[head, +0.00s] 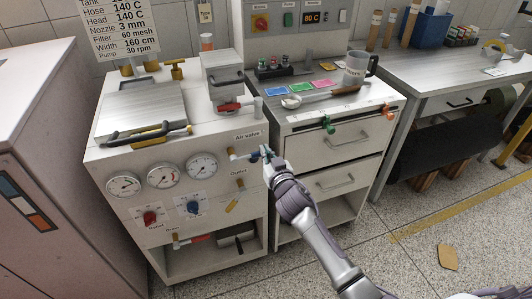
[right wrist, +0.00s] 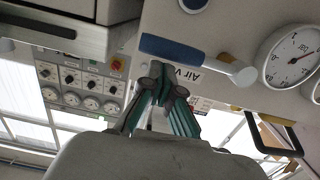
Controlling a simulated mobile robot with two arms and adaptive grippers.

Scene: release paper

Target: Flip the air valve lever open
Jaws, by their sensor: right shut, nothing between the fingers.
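The air valve sits on the front of the white machine, under an "Air valve" label (head: 248,135). Its blue lever (head: 254,157) points sideways to the right, toward my gripper. In the right wrist view the blue lever (right wrist: 178,50) lies across the upper middle, beside a pale valve end (right wrist: 243,76). My right gripper (head: 267,152) is at the lever's outer end, partly covering it. Its teal fingers (right wrist: 165,95) are shut and empty, just below the lever in the wrist view. I cannot tell whether they touch it. My left gripper is in neither view.
Three gauges (head: 163,176) and red and blue knobs (head: 193,207) are left of the valve. A drawer cabinet (head: 340,142) stands close on the right, with a mug (head: 356,68) on top.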

